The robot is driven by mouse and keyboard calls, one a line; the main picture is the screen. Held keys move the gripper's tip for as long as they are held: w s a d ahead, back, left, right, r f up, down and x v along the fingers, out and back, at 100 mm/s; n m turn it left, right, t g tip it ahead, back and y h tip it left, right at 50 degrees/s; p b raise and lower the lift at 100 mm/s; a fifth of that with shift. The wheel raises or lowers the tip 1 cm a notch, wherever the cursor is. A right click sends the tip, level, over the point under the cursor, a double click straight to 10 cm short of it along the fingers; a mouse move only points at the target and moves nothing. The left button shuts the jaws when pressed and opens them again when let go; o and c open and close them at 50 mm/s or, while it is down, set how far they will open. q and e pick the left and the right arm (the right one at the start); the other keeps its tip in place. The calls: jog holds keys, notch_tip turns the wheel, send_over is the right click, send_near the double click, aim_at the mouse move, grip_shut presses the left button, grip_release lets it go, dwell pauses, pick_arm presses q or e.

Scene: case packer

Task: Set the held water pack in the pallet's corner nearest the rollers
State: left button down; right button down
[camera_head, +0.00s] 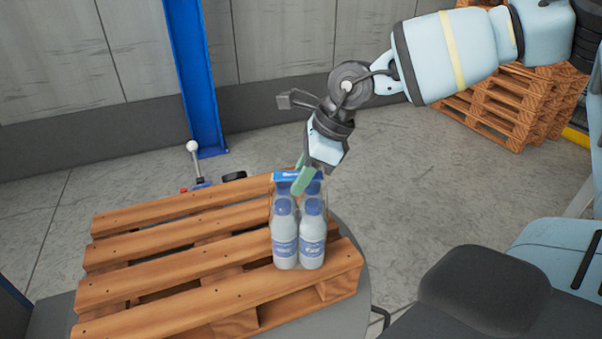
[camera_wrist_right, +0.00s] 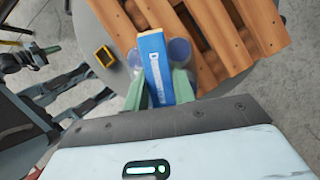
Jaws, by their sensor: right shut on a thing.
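The water pack (camera_head: 298,240) is a group of white bottles with blue caps and a blue band on top. It is upright over the right end of the wooden pallet (camera_head: 180,262), close to the near right corner. Whether its base touches the boards is hard to tell. My right gripper (camera_head: 302,180) is above it, its green fingers shut on the pack's top. In the right wrist view the blue band (camera_wrist_right: 155,65) lies between the fingers. At that view's left edge, a dark part with a green tip (camera_wrist_right: 53,48) may be my left gripper; its jaws are unclear. No rollers are recognisable.
The pallet's boards left of the pack are bare. The pallet rests on a grey round platform (camera_head: 352,272). A blue post (camera_head: 193,75) and a white-knobbed lever (camera_head: 194,160) stand behind it. Stacked pallets (camera_head: 510,105) are at the back right.

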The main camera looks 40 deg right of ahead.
jog(key=c, duration=1.2)
grip_release()
jog(key=shift+o, duration=0.2)
jog(key=shift+r, duration=0.3)
jog(key=v, duration=1.1)
jog(key=shift+s+d+r, duration=0.15)
jog(key=shift+r, duration=0.1)
